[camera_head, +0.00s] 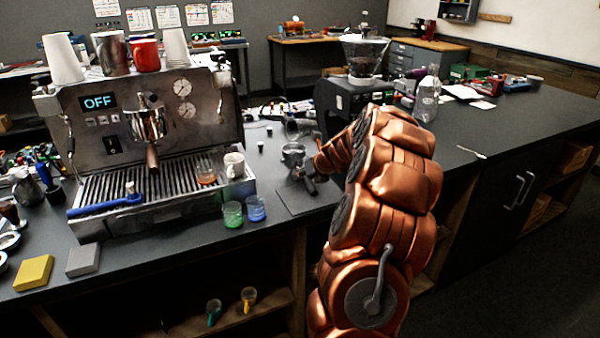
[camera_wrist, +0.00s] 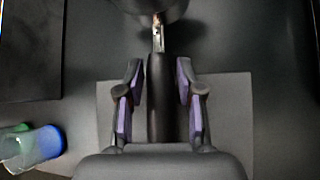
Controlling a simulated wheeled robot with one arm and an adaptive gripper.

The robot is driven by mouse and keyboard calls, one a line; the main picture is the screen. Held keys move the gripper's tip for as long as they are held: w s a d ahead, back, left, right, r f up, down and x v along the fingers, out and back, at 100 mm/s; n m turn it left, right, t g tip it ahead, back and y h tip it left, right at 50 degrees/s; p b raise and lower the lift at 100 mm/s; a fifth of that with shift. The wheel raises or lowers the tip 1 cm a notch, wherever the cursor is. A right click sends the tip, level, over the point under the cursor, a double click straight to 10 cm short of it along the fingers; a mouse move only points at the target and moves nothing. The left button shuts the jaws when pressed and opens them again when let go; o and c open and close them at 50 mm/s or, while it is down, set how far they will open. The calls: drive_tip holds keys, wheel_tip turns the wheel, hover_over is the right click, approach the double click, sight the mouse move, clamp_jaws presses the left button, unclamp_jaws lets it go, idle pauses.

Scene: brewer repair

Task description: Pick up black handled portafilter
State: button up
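The black handled portafilter (camera_head: 293,152) lies on the dark counter to the right of the espresso machine, its round metal basket showing in the head view. In the wrist view, its black handle (camera_wrist: 160,95) runs up the middle to a metal neck and the dark basket at the top edge. My gripper (camera_wrist: 159,75) is open, with one purple-padded finger on each side of the handle and a gap on both sides. Whether the fingers are level with the handle or above it cannot be told. In the head view my copper arm partly hides this spot.
The espresso machine (camera_head: 90,125) stands left, holding a brown-handled portafilter (camera_head: 152,158). Green (camera_head: 232,215) and blue (camera_head: 256,209) cups stand near the counter's front edge, left of my gripper. A grey mat (camera_wrist: 235,110) lies under the handle. A grinder (camera_head: 364,62) stands behind my arm.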

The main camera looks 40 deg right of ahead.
clamp_jaws()
drive_tip(key=shift+r, duration=0.1)
